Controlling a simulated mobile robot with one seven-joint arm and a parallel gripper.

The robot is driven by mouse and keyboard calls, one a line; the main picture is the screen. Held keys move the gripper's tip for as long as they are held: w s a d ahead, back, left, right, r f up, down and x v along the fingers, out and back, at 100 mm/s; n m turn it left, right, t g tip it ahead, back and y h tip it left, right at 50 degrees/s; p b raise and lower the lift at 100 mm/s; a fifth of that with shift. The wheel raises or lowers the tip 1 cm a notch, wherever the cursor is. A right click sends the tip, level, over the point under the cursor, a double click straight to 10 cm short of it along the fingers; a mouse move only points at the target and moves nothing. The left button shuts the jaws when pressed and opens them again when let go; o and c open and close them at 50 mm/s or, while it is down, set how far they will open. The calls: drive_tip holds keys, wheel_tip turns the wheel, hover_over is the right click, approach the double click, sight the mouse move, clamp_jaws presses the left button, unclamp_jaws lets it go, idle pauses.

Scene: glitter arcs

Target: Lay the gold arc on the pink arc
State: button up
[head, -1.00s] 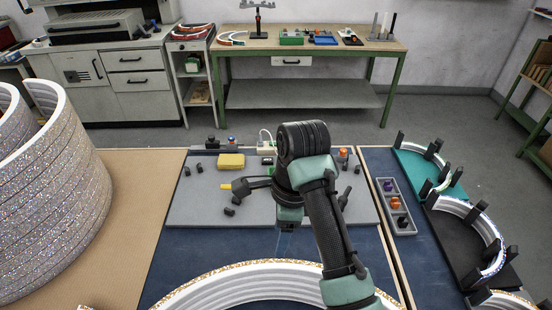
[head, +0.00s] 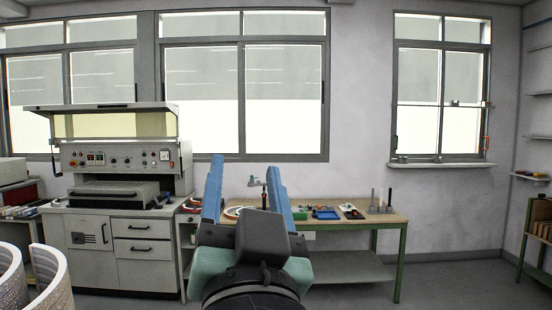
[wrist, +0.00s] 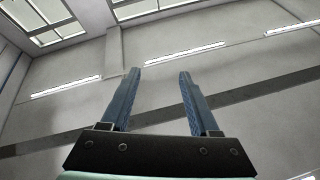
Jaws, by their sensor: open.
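My gripper (head: 244,166) is raised in front of the head camera, with its blue fingers pointing upward. The fingers are apart and nothing is between them. In the wrist view my gripper (wrist: 160,74) is also open and empty, facing the ceiling. No arc that I can tell is the gold or the pink one shows in the current views. The near work table is below the head view.
A bench (head: 385,218) with small tools and trays stands by the back wall. A grey cabinet (head: 145,250) with a machine on it is at left. Ceiling lamps (wrist: 185,55) show in the wrist view.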

drive_tip(key=s+d+r+n+t+h, duration=0.1)
drive_tip(key=s+d+r+t+h, duration=0.1)
drive_tip(key=s+r, duration=0.4)
drive_tip(key=s+d+t, duration=0.1)
drive_tip(key=s+t, duration=0.1)
drive_tip(key=s, duration=0.1)
drive_tip(key=shift+s+r+n+h, duration=0.2)
drive_tip(key=shift+r+n+h, duration=0.1)
drive_tip(key=shift+h, duration=0.1)
idle(0.7)
